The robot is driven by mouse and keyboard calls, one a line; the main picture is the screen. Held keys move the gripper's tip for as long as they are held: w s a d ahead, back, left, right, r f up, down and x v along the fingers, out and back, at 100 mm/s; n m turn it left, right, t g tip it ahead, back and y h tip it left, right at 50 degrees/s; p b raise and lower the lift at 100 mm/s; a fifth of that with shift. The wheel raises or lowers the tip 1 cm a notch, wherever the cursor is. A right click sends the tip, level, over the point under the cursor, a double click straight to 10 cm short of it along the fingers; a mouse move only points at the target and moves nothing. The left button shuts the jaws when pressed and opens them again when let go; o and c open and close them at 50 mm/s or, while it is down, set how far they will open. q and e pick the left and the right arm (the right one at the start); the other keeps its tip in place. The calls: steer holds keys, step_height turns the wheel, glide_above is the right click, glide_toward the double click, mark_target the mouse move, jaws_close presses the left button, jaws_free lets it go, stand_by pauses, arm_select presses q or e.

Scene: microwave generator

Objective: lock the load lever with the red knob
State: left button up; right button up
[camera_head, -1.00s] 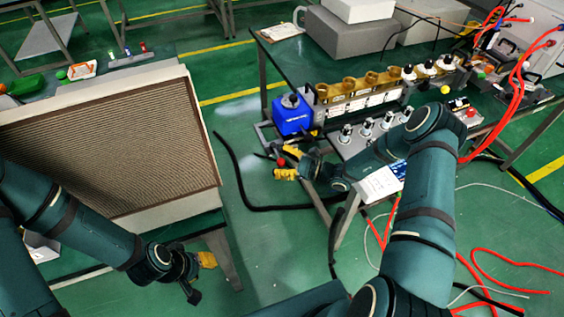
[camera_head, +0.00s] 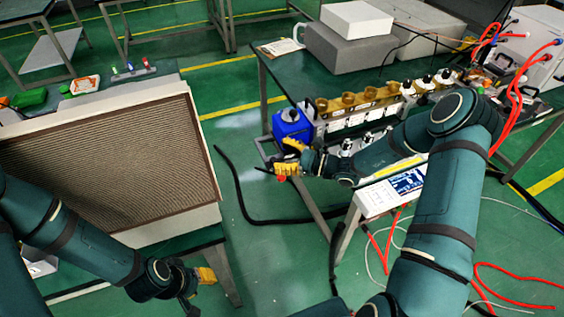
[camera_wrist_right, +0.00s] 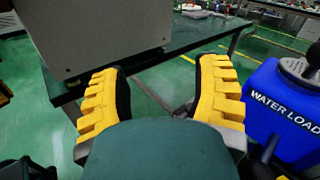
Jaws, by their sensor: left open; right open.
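The blue water load box (camera_head: 290,127) stands at the near left end of the right-hand bench, and its lettered side shows at the right of the right wrist view (camera_wrist_right: 287,105). The red knob (camera_head: 281,178) is a small red spot just below the lower finger of my right gripper. Its lever is hidden or too small to tell. My right gripper (camera_head: 288,157) is open beside the box's near side. Its yellow fingers stand apart in the right wrist view (camera_wrist_right: 158,95), with no knob visible between them. My left gripper (camera_head: 204,275) is open and empty at lower left.
A large grilled panel (camera_head: 110,150) stands on the left table. Black and red hoses lie on the green floor. Open floor lies between the tables.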

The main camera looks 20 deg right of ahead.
mark_target(281, 179)
steer(key=shift+r, duration=0.1)
steer(key=c, duration=0.3)
steer(key=shift+s+a+f+m, duration=0.15)
steer(key=shift+s+f+m, duration=0.15)
steer(key=shift+m, duration=0.2)
steer(key=c, duration=0.5)
steer(key=s+f+m+t, duration=0.1)
steer(key=m, duration=0.2)
steer(key=s+a+f+m+t, duration=0.1)
steer(key=s+m, duration=0.1)
steer(key=m, duration=0.2)
steer(key=s+a+f+m+t+h+b, duration=0.1)
steer(key=m, duration=0.2)
steer(key=shift+s+f, duration=0.15)
steer(key=shift+f, duration=0.2)
jaws_close()
steer(key=s+a+f+m+t+h, duration=0.1)
steer(key=s+f+m+t+h, duration=0.35)
steer(key=m, duration=1.25)
steer(key=w+a+g+b, duration=0.2)
steer(key=w+a, duration=0.2)
steer(key=w, duration=0.3)
steer(key=shift+h, duration=0.45)
steer(key=shift+w+d+b, duration=0.2)
steer(key=shift+d+b, duration=0.1)
steer(key=shift+d, duration=0.7)
steer(key=shift+w+d+b, duration=0.15)
steer(key=shift+d+b, duration=0.15)
steer(key=shift+d, duration=0.7)
